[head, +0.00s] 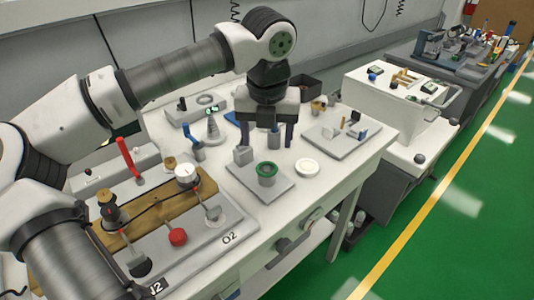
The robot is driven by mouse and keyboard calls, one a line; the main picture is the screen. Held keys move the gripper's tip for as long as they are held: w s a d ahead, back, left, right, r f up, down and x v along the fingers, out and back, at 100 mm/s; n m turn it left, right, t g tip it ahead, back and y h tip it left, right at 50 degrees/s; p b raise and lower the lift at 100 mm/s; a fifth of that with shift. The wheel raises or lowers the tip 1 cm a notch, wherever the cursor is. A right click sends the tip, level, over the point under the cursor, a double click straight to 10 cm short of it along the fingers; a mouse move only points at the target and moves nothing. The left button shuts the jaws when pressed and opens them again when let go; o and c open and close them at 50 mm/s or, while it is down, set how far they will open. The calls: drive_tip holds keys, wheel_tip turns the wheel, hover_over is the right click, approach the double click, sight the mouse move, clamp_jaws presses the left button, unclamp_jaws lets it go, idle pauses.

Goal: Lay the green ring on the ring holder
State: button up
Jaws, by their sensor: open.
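The green ring (267,168) sits on top of a short grey cylinder (267,181) on a square grey plate (246,177). A white round piece (307,167) lies flat to its right. I cannot tell for certain which thing is the ring holder; a grey stepped cone (213,132) stands upright further back to the left. My gripper (267,147) points down above and behind the green ring, apart from it. Its two dark fingers are spread open. A grey-blue upright piece (275,140) shows between them, and I cannot tell its depth relative to the fingers.
A grey block (243,155) stands at the plate's back left. A tray (354,141) with small parts lies right. Another white cart (397,98) stands to the right.

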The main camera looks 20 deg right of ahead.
drive_tip(key=r, duration=0.4)
drive_tip(key=shift+s+a, duration=0.1)
drive_tip(key=shift+s, duration=0.2)
